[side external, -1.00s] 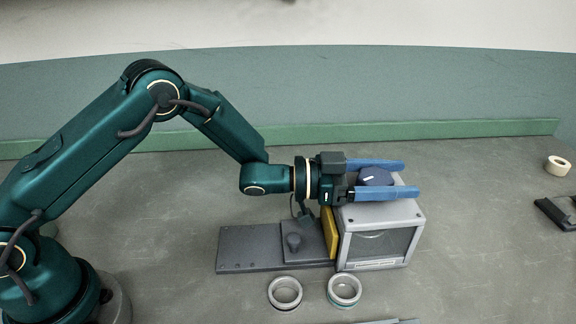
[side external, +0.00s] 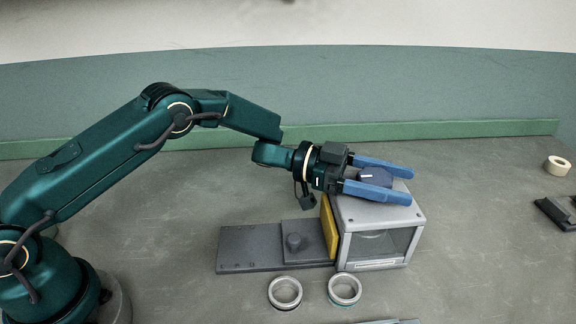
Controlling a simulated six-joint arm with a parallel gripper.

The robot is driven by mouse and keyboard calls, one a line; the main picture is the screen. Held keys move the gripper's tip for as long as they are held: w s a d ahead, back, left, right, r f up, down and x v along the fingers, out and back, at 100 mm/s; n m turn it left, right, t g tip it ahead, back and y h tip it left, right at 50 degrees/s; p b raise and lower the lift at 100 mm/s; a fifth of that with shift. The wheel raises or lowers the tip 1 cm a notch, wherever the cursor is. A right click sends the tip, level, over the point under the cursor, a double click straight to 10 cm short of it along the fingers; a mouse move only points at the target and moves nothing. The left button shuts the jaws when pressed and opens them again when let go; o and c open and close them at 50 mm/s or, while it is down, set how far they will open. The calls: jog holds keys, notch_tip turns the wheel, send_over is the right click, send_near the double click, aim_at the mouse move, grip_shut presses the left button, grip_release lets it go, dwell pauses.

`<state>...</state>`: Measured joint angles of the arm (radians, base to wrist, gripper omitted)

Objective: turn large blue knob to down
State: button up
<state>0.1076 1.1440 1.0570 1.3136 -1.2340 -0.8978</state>
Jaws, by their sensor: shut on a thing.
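The large blue knob (side external: 375,178) sits on top of the grey machine box (side external: 385,234). It is dark blue with a short white mark that lies nearly level in the picture. My gripper (side external: 399,183) reaches in from the left with its two blue fingers on either side of the knob. It is shut on the knob, and the fingers hide part of its edges. The fingers slant down to the right in the picture.
Two metal rings, the left one (side external: 285,292) and the right one (side external: 344,289), lie in front. A tape roll (side external: 557,166) lies far right.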

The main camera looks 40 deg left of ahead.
aim_at(361, 172)
jog(key=shift+r, duration=0.1)
jog(key=o, duration=1.4)
jog(key=shift+v, duration=2.6)
